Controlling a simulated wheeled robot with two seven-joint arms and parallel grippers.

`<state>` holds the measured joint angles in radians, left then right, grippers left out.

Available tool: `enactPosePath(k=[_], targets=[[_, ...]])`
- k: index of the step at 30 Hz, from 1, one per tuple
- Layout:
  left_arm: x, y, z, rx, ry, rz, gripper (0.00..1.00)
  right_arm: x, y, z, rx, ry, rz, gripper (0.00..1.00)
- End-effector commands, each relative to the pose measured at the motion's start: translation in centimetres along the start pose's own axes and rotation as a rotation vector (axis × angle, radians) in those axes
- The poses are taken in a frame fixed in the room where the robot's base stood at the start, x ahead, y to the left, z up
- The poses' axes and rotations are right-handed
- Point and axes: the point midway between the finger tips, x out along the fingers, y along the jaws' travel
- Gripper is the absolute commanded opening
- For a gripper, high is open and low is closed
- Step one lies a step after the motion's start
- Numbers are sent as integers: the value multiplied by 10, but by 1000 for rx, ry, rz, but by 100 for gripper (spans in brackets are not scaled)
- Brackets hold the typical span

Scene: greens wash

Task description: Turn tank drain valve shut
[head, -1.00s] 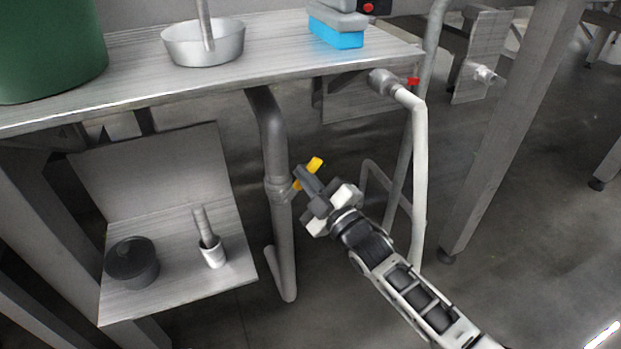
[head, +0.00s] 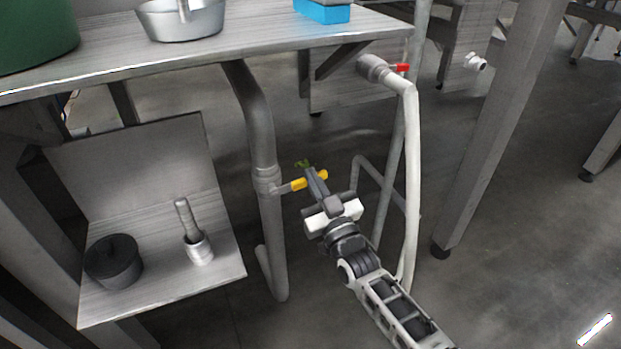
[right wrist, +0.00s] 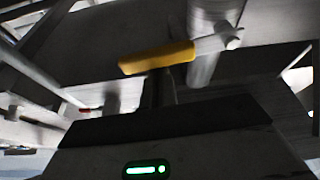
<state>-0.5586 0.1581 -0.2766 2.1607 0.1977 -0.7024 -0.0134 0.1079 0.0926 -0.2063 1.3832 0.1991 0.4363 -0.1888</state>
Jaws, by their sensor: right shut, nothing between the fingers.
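The drain valve's yellow lever (head: 298,184) sticks out to the right from a collar on the grey drain pipe (head: 262,135), tilted slightly up. My right gripper (head: 313,175) is shut and empty, its fingertips crossing in front of the lever near its outer end. In the right wrist view the yellow lever (right wrist: 157,58) lies across just beyond the shut fingers (right wrist: 158,88); contact is not certain. The lever's grey stem (right wrist: 212,43) runs toward the pipe there. The green tank (head: 35,35) stands on the bench at upper left. My left gripper is not in view.
A white pipe with a red-handled valve (head: 402,68) runs down right of my gripper. A low shelf (head: 165,285) at left holds a dark pot (head: 113,262) and a pale cup with a rod (head: 198,247). The steel bench (head: 110,60) overhangs. A small green bit (head: 302,163) shows behind the fingers.

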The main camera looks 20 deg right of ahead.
Motion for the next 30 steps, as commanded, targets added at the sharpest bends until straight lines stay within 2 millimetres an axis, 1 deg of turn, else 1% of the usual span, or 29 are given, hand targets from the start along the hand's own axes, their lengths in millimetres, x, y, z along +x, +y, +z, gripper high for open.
enactPosePath(k=[1, 6, 14, 26, 30], targets=[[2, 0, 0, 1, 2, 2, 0, -1, 0, 4, 24, -2, 9, 0], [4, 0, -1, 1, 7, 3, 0, -3, 1, 7, 82, -1, 29, 0], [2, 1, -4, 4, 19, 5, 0, -4, 2, 10, 116, -2, 41, 0], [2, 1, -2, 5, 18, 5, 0, -4, 2, 10, 116, -3, 41, 0], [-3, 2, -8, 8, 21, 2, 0, -1, 2, 2, 116, -2, 40, 0]])
